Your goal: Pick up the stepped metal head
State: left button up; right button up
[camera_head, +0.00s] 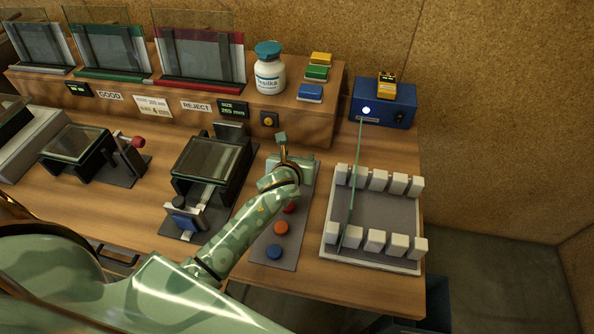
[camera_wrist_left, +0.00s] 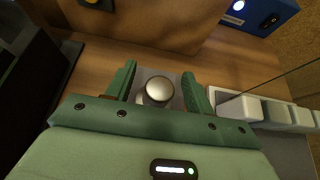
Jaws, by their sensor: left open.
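A shiny round metal head (camera_wrist_left: 159,89) shows in the left wrist view on a grey plate. It appears between the two green fingers of my left gripper (camera_wrist_left: 159,72), with a gap on each side. The fingers are open and I see no contact. In the head view my left gripper (camera_head: 285,156) is over the far end of the grey plate (camera_head: 262,255), and the hand hides the metal head there. The head's lower steps cannot be made out. My right gripper is not in view.
A black-framed fixture (camera_head: 210,160) is to the left. A wooden ledge (camera_head: 205,97) runs behind.

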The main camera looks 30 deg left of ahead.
pick_arm(q)
jog(key=shift+w+a+f, duration=0.1)
jog(key=shift+w+f, duration=0.25)
jog(key=shift+w, duration=0.1)
jog(key=shift+r, duration=0.1)
jog(key=shift+c, duration=0.5)
grip_shut()
